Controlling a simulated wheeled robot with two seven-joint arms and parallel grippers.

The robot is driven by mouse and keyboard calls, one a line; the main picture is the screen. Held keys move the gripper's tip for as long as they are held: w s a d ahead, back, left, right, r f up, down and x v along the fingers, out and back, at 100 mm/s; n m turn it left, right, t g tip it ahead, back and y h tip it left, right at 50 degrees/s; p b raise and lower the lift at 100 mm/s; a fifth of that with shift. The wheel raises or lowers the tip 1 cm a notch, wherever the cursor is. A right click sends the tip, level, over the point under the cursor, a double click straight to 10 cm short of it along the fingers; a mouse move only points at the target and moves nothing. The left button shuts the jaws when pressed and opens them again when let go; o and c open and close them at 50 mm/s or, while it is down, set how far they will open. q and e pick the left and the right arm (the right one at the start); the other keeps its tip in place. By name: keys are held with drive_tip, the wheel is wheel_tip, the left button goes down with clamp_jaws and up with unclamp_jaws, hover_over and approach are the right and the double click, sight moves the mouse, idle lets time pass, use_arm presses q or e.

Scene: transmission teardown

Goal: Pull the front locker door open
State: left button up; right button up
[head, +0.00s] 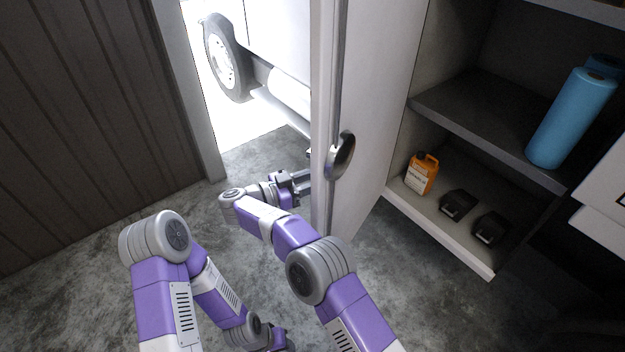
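The locker door (375,110) stands open and is seen nearly edge-on, with its inner face turned to the right. An oval metal fitting (341,156) sits on its near edge. My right gripper (303,181) is at the left, outer side of the door, close to its edge. The fingertips are small and partly hidden by the door, so I cannot tell whether they touch it or are closed. My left gripper (277,342) is low at the bottom edge of the picture, apart from the door, and is partly cut off.
The open locker has a dark shelf (480,125) with blue rolls (572,118). Below are an orange jug (421,173) and two black items (457,205). A ribbed dark wall (80,130) stands left. A vehicle wheel (226,58) shows through the doorway. The concrete floor is clear.

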drive_tip(key=shift+a+r, duration=0.1)
drive_tip(key=shift+a, duration=0.1)
drive_tip(key=v, duration=0.7)
drive_tip(key=shift+s, duration=0.15)
drive_tip(key=shift+a, duration=0.15)
